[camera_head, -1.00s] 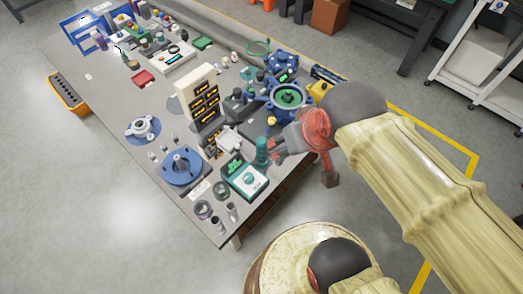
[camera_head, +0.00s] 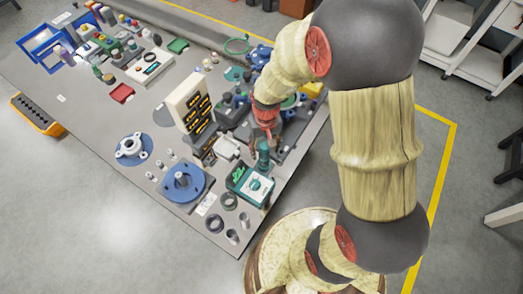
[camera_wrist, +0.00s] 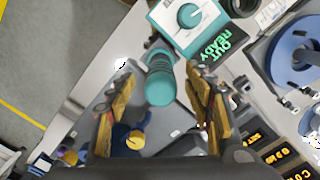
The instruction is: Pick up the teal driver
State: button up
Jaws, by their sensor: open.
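The teal driver (camera_wrist: 160,80) shows in the wrist view between and ahead of the two open fingers of my gripper (camera_wrist: 162,108). Its round teal end faces the camera, and neither finger visibly touches it. In the head view the teal driver (camera_head: 263,155) stands on the table beside the teal-and-white instrument box. My gripper (camera_head: 264,134) is just behind it there, partly hidden by my arm.
The teal-and-white box (camera_head: 251,184) stands close to the driver, and its dial shows in the wrist view. A white display rack (camera_head: 190,101), blue flange (camera_head: 183,182) and several small cylinders crowd nearby. The table's right edge is close.

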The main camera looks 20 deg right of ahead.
aim_at(264, 157)
jog(key=shift+w, duration=0.3)
jog(key=shift+s+d+f, duration=0.1)
jog(key=shift+d+f, duration=0.05)
jog(key=shift+f, duration=0.05)
jog(key=shift+f+b, duration=0.4)
jog(key=shift+f, duration=0.55)
jog(key=shift+f+b, duration=0.9)
jog(key=shift+f, duration=1.7)
jog(key=shift+c, duration=1)
jog(key=c, duration=1.1)
jog(key=shift+w+r, duration=0.15)
jog(key=shift+w, duration=0.05)
grip_shut()
